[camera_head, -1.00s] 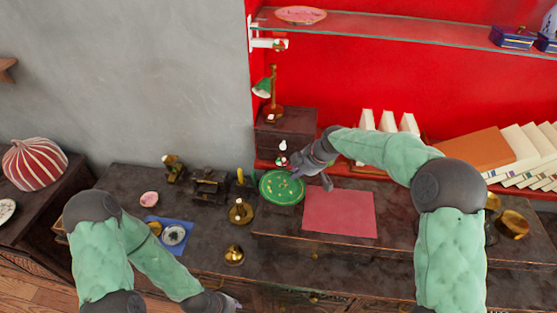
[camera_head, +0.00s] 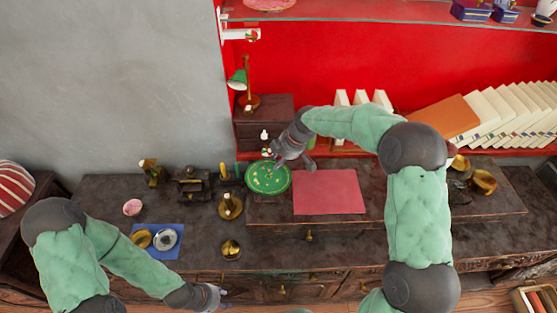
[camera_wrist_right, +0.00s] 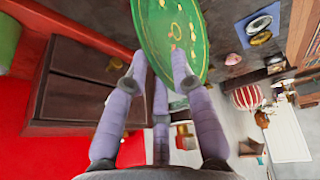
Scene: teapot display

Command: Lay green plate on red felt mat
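The green plate (camera_head: 268,178) with light markings lies flat on the dark raised wooden top, left of the red felt mat (camera_head: 329,193). The mat is bare and flat. My right gripper (camera_head: 292,162) is at the plate's upper right rim. In the right wrist view its fingers (camera_wrist_right: 160,68) are spread apart, with tips over or close to the rim of the green plate (camera_wrist_right: 172,30); I cannot tell if they touch it. My left gripper (camera_head: 217,297) is low at the cabinet's front edge, small and partly cut off by its own arm, away from the plate.
A brass candle holder (camera_head: 230,206) stands left of the plate, with a brass bowl (camera_head: 231,249) in front. A green lamp (camera_head: 240,80) stands on a small chest (camera_head: 264,120) behind. Books (camera_head: 500,115) fill the back right. The top right of the mat is clear.

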